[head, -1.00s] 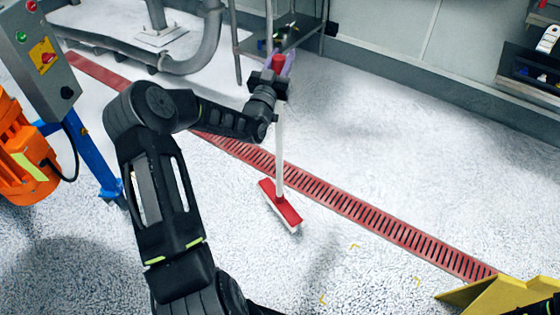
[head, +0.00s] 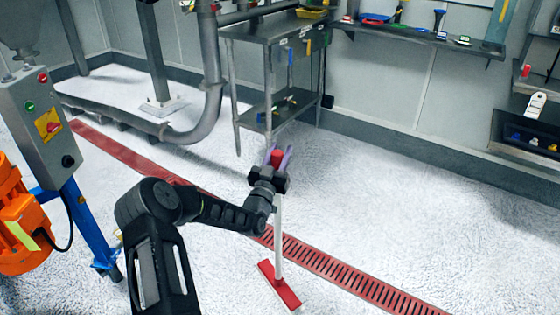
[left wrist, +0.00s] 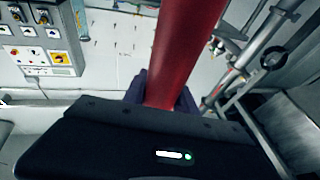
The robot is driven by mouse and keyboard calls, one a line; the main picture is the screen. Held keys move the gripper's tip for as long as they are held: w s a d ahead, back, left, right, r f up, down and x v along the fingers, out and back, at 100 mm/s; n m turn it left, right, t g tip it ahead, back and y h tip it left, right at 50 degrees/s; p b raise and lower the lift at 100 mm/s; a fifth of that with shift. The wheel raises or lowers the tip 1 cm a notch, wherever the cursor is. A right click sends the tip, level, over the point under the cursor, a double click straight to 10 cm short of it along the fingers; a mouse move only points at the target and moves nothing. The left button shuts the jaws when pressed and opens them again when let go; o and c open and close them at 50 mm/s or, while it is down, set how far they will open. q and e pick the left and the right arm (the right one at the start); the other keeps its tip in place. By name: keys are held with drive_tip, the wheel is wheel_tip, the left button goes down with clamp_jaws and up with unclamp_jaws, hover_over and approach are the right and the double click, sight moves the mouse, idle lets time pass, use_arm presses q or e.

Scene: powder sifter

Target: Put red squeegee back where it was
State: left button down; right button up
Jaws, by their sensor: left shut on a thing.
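The red squeegee (head: 279,287) has a red head at the bottom and a long white handle (head: 278,235) with a red top end. It stands near upright, its head at or just above the floor beside the red drain grate; I cannot tell if it touches. My left gripper (head: 278,158) is shut on the red top of the handle. In the left wrist view the red grip (left wrist: 185,50) rises from between the dark fingers (left wrist: 165,92). My right gripper is not in view.
A red slotted drain (head: 345,280) crosses the floor. A steel table (head: 265,38) with a lower shelf stands behind. A wall shelf (head: 420,35) holds tools. A control box (head: 40,125) and orange motor (head: 20,225) stand left. The floor at right is clear.

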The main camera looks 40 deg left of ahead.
use_arm(q)
drive_tip(key=shift+f, duration=1.35)
drive_tip(key=c, duration=1)
unclamp_jaws()
drive_tip(key=shift+f, duration=0.1)
